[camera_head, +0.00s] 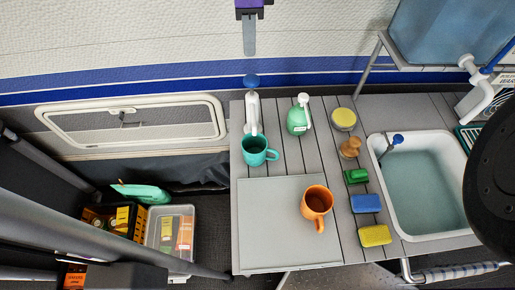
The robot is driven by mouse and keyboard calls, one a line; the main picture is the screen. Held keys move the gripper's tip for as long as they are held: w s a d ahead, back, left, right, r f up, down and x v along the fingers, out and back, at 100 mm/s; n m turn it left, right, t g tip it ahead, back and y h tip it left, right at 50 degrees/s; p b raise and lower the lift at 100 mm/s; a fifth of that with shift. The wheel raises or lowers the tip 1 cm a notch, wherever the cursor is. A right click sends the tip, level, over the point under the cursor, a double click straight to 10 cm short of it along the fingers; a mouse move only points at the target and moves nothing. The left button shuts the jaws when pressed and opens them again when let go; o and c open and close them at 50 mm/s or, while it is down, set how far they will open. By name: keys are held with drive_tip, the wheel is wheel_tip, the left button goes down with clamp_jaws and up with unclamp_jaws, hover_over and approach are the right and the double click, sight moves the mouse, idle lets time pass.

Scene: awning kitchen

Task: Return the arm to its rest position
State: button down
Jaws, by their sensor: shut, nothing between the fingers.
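A large dark rounded shape (492,180) fills the right edge, close to the camera, and looks like part of my arm. It covers the right side of the counter beyond the sink. My gripper's fingers do not show in this view, so I cannot see where they are relative to the counter.
A slatted grey table (288,160) bears a teal mug (256,151), an orange mug (316,202), a green bottle (297,120) and several sponges. A sink (426,185) holds water. Left, crates (170,232) stand on the floor. A purple-topped thing (249,22) hangs above.

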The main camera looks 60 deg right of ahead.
drive_tip(key=shift+d+r, duration=0.2)
drive_tip(key=shift+d, duration=0.1)
